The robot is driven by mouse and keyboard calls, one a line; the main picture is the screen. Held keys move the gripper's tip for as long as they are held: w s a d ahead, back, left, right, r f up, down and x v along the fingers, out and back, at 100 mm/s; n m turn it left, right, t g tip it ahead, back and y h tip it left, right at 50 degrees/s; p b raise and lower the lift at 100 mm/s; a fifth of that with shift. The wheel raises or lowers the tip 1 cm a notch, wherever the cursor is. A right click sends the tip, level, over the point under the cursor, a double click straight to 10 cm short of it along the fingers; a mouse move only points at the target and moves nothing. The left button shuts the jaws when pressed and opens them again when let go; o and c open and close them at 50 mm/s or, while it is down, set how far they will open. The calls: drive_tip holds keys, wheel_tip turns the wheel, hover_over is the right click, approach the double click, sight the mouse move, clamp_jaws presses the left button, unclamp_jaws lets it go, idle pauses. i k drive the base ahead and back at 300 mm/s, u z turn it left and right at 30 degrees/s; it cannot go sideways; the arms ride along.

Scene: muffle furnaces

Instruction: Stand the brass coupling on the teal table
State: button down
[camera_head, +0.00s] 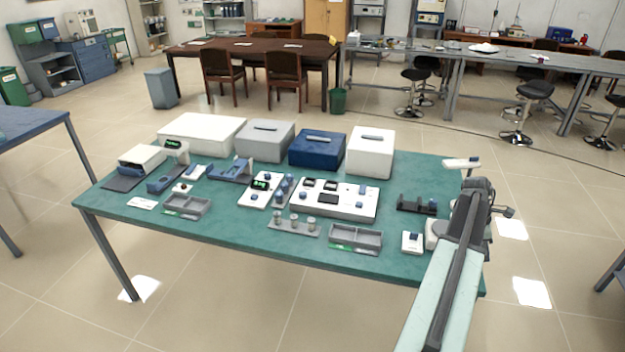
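The teal table (230,262) stands in front of me, with its top crowded along the back and middle. I cannot pick out the brass coupling for certain. Several small tan-grey cylinders stand upright in a grey holder (284,228) at the table's front middle, too small to identify. My arm rises from the bottom right and reaches over the table's right end. Dark joint parts show at its far end. My gripper's fingers cannot be made out there, so I cannot see whether it holds anything.
A white box (370,152), a blue box (317,148) and a grey box (264,140) line the back. A white panel (345,206) lies in the middle. The front left strip of teal top is bare.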

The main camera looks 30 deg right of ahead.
sight(395, 221)
drive_tip(key=z, duration=0.05)
drive_tip(key=i, duration=1.15)
drive_tip(key=u, duration=0.15)
